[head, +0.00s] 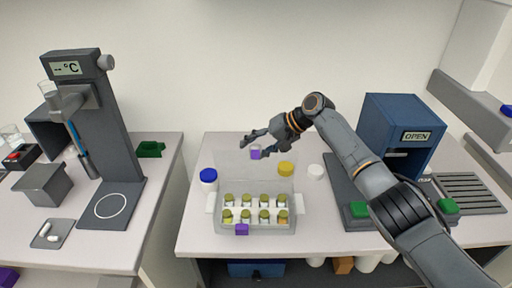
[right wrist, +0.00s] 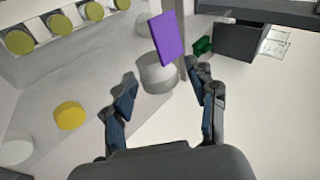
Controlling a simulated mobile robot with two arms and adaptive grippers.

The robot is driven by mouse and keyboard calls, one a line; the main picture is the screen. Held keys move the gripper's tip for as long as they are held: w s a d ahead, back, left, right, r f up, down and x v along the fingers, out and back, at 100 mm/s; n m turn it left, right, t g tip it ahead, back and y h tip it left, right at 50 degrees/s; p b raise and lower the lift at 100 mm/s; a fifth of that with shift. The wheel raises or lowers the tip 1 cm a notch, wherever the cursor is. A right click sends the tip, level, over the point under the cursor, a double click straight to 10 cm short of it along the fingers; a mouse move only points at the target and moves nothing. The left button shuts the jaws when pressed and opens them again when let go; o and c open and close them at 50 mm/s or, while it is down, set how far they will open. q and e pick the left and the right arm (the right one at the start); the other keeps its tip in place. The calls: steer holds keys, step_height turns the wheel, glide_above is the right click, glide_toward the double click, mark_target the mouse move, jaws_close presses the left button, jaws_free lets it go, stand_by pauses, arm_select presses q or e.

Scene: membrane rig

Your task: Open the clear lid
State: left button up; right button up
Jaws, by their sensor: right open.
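The clear lid (head: 232,166) stands raised at the back of a clear box (head: 213,205); its faint outline makes the exact tilt hard to tell. A purple tab (head: 256,153) is at the lid's upper edge. A second purple tab (head: 241,229) is on the box front. Green-capped vials stand in rows in the box. My right gripper (head: 255,145) is open, close to the lid's tab. In the right wrist view the lid's tab (right wrist: 167,38) shows just beyond the spread fingertips (right wrist: 160,71), not gripped. My left gripper is out of view.
A blue-capped jar (head: 208,176) stands left of the lid; a yellow cap (head: 285,169) and a white cap (head: 315,171) lie to the right. A blue machine (head: 377,118) stands further right. A dark stand (head: 92,125) is on the left bench, across a gap.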

steer(key=v, duration=1.2)
